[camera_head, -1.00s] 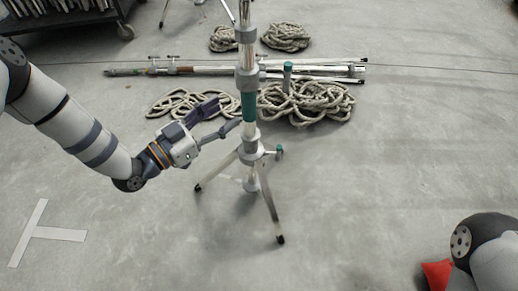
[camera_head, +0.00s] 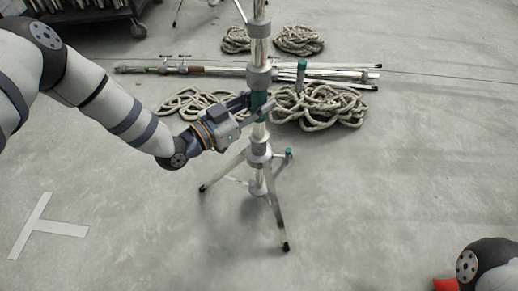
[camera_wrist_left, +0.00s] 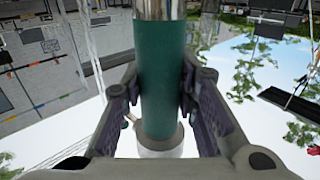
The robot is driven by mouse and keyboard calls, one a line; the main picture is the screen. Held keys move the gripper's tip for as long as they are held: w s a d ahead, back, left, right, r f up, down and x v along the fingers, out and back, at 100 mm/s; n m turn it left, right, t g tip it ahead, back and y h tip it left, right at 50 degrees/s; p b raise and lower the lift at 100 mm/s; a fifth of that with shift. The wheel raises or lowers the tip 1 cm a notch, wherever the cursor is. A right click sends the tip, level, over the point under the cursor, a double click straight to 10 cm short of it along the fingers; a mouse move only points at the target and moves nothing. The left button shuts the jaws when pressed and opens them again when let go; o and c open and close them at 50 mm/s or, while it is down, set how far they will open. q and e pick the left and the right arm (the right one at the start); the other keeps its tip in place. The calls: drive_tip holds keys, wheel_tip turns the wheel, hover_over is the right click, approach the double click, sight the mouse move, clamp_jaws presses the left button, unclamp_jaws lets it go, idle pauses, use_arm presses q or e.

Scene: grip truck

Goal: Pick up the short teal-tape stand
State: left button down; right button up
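The short teal-tape stand (camera_head: 258,143) stands upright on its spread tripod legs on the floor, with a teal band around its silver pole. My left gripper (camera_head: 259,106) is at that band, one finger on each side of the pole. In the left wrist view, the teal band (camera_wrist_left: 162,75) fills the space between the fingers, and both pads appear to press against it. The gripper seems shut on the stand. The upper pole runs out of the top of the head view. My right arm shows only partly at the lower right; its gripper is not in view.
Long metal poles (camera_head: 215,70) lie on the floor farther back. A dark cart (camera_head: 100,15) stands at the upper left. The floor in front and to the right is clear.

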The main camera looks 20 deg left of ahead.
sight(257, 83)
use_arm(q)
drive_tip(key=shift+w+r, duration=0.1)
drive_tip(key=shift+r, duration=0.1)
drive_tip(key=shift+r, duration=0.1)
drive_tip(key=shift+r, duration=0.3)
wheel_tip(257, 83, up, 3)
drive_tip(key=shift+f+p, duration=0.15)
drive_tip(key=shift+p, duration=0.6)
drive_tip(key=s+r+p, duration=0.1)
drive_tip(key=s+r, duration=0.1)
drive_tip(key=s+d+r+p, duration=0.1)
drive_tip(key=s+r+p, duration=0.1)
drive_tip(key=r, duration=0.1)
drive_tip(key=s+d+r+p, duration=0.2)
drive_tip(key=s+r+p, duration=0.6)
drive_tip(key=s+r, duration=0.1)
drive_tip(key=shift+s+d+r, duration=0.15)
drive_tip(key=shift+s+r, duration=0.1)
drive_tip(key=shift+s, duration=0.1)
use_arm(e)
drive_tip(key=w+r+t, duration=0.1)
drive_tip(key=w+r, duration=0.2)
drive_tip(key=r, duration=0.7)
drive_tip(key=shift+w+d+r+t, duration=0.15)
drive_tip(key=shift+w+t, duration=0.15)
drive_tip(key=shift+w, duration=0.05)
use_arm(q)
drive_tip(key=shift+f, duration=0.1)
